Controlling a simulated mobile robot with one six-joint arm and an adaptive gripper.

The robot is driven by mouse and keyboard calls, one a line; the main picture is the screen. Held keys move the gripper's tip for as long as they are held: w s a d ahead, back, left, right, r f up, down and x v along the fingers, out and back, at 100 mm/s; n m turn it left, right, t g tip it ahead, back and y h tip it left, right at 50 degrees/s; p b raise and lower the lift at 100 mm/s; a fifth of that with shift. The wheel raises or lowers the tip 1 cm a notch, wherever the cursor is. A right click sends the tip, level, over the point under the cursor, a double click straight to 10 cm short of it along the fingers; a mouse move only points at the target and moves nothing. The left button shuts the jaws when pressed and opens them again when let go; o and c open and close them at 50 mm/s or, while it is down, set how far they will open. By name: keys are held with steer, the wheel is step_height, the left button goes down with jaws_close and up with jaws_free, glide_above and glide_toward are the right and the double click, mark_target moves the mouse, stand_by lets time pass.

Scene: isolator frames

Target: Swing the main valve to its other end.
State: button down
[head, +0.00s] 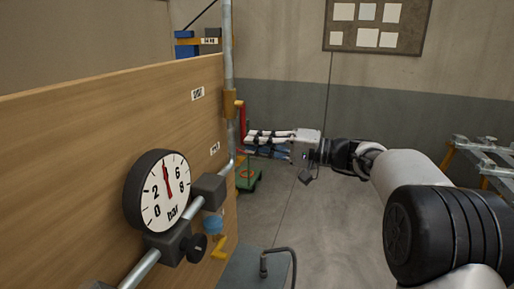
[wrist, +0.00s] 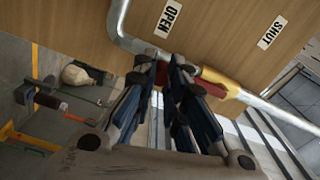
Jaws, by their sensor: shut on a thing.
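The main valve has a brass body (head: 230,103) on the upright pipe beside the wooden panel's edge. It also shows in the wrist view (wrist: 222,85). Its red lever (head: 241,119) runs down from the body, close along the pipe, on the side of the OPEN label (wrist: 168,19). The SHUT label (wrist: 272,32) is at the other side of the valve. My gripper (head: 250,141) reaches in from the right and is shut on the lever. In the wrist view the red lever (wrist: 207,88) passes between my fingers (wrist: 162,66), which hide part of it.
A pressure gauge (head: 160,190) with a red needle sits on the lower pipe at left. Below are a black knob (head: 197,247), a blue knob (head: 212,224) and a yellow handle (head: 220,249). The wooden panel (head: 80,130) fills the left.

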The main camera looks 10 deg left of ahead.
stand_by(0.3)
steer(key=c, duration=1.8)
jaws_free()
steer(key=shift+w, duration=0.1)
steer(key=shift+o, duration=1.2)
steer(key=shift+d, duration=0.45)
steer(key=s+d, duration=0.1)
steer(key=d, duration=1)
steer(key=s+d+f+m+h, duration=0.1)
steer(key=s+f+h, duration=0.3)
steer(key=s, duration=0.6)
steer(key=s+d+f+h, duration=0.1)
steer(key=s+f+h, duration=0.1)
steer(key=s+h, duration=0.5)
steer(key=s+d+f+t+h, duration=0.1)
steer(key=s+d+f+h, duration=0.2)
steer(key=s+d+f, duration=0.2)
steer(key=s+d+f+t+h, duration=0.2)
steer(key=s+d+f+h, duration=0.2)
steer(key=s+d, duration=0.6)
steer(key=s+f, duration=0.1)
steer(key=s, duration=0.3)
steer(key=shift+s+f, duration=0.25)
